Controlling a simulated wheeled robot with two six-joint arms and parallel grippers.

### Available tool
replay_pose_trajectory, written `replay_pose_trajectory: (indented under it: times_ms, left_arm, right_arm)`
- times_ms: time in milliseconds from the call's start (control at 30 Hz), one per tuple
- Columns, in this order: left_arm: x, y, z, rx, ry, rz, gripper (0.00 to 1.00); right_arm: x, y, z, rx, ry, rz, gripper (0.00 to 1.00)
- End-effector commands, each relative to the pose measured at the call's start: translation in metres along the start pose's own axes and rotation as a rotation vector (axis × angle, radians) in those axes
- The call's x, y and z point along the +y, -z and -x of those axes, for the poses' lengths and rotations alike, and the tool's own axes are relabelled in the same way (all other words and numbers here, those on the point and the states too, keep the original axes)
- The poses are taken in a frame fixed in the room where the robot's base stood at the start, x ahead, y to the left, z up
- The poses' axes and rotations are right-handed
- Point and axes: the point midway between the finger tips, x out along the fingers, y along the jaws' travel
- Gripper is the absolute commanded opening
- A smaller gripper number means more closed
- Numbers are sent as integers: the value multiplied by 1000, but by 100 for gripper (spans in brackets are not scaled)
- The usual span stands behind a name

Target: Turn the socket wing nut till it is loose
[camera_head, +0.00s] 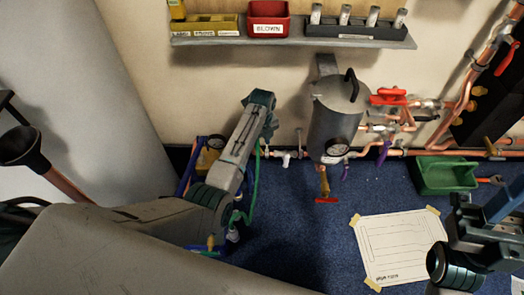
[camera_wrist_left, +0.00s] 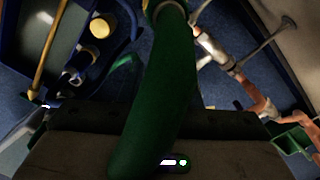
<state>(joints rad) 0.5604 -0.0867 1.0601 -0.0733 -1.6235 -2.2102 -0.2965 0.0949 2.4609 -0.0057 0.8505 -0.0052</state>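The green hose (camera_head: 256,178) hangs down beside the copper pipework, partly behind my left arm. In the left wrist view the green hose (camera_wrist_left: 160,90) runs large through the middle, close to the camera. A brass-coloured ring (camera_wrist_left: 166,6) shows at its top end; I cannot tell whether it is the socket wing nut. My left gripper (camera_head: 268,130) is near the pipe's left end, mostly hidden by my arm. Its fingers do not show clearly in either view. My right gripper (camera_head: 485,225) is at the right edge, away from the pipe, its fingers unclear.
A grey tank with a gauge (camera_head: 337,120) hangs right of my left arm. Copper pipe (camera_head: 362,153) runs along the wall under a shelf (camera_head: 290,41). A green crate (camera_head: 445,177) and a paper sheet (camera_head: 398,247) lie on blue carpet. A blue frame (camera_wrist_left: 70,88) stands left.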

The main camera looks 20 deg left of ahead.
Motion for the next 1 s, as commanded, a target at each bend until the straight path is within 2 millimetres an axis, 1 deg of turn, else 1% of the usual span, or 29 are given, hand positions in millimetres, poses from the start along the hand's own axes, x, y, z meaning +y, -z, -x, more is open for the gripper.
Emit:
replay_pose_trajectory:
  times_ms: [33, 100, 200, 300, 400, 667, 767, 800, 833, 1000]
  left_arm:
    - [0, 0, -15, 1, -1, 0, 31]
    - [0, 0, -26, 0, -1, 1, 31]
    - [0, 0, -38, 0, 0, 1, 31]
    - [0, 0, -46, -1, 1, 1, 31]
    - [0, 0, -50, -1, 1, 2, 31]
    - [0, 0, -50, -1, 1, 2, 31]
    - [0, 0, -50, -1, 1, 2, 13]
    - [0, 0, -50, -1, 1, 2, 5]
    - [0, 0, -50, -1, 1, 2, 0]
    - [0, 0, -50, -1, 1, 2, 0]
  right_arm:
    - [0, 0, 5, 9, -3, 1, 36]
    - [0, 0, 6, 20, -7, 2, 36]
    - [0, 0, 7, 32, -12, 3, 36]
    - [0, 1, 7, 40, -15, 4, 36]
    - [0, 1, 6, 46, -17, 5, 36]
    - [1, 1, 4, 50, -18, 5, 36]
    - [1, 1, 4, 49, -18, 5, 36]
    - [1, 1, 4, 49, -18, 5, 36]
    - [1, 1, 4, 49, -18, 5, 36]
    - [0, 1, 5, 46, -18, 4, 36]
